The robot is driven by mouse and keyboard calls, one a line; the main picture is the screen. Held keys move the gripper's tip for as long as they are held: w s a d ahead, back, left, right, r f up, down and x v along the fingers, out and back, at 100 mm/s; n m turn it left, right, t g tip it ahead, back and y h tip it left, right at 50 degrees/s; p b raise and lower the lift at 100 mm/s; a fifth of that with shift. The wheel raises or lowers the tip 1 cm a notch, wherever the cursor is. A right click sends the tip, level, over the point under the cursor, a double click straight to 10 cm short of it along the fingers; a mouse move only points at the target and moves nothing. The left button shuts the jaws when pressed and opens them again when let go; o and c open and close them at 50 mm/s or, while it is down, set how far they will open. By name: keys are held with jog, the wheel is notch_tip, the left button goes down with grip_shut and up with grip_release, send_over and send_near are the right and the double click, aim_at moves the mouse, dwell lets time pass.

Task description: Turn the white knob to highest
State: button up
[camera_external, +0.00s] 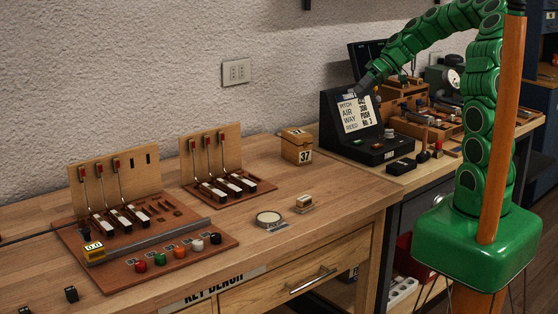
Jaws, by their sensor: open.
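The white knob (198,245) is in a row of colored knobs along the front of a brown board at the lower left. It stands between an orange knob and a black knob. Its setting is too small to read. My gripper (361,92) is far from it, up and to the right, in front of the upper part of a black panel with a printed sign. It is open, and I see nothing held in it. Its fingers are small and dark against the panel.
The board (115,282) also carries red, green and orange knobs, a grey rail, a yellow gauge and upright levers. A second lever board (262,187), a round dish (268,219) and a box marked 37 (297,147) stand on the bench. Bare wood lies between them.

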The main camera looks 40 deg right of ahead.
jog(key=w+a+r+n+g+h, duration=0.15)
jog(key=w+a+n, duration=0.35)
jog(key=a, duration=0.6)
jog(key=w+a+r+n+g+h, duration=0.1)
jog(key=w+a+n+g+h, duration=0.2)
jog(key=w+a, duration=0.5)
jog(key=s+a+r+n+h, duration=0.1)
jog(key=s+a+n, duration=0.1)
jog(key=a, duration=1)
jog(key=s+a+n+h, duration=0.1)
jog(key=s+a+n, duration=0.15)
jog(key=a, duration=0.85)
jog(key=n+h, duration=0.2)
jog(key=n, duration=0.8)
send_over(197, 241)
jog(key=shift+t, duration=0.35)
notch_tip(197, 241, down, 20)
jog(key=shift+s+f, duration=0.1)
jog(key=shift+f, duration=0.15)
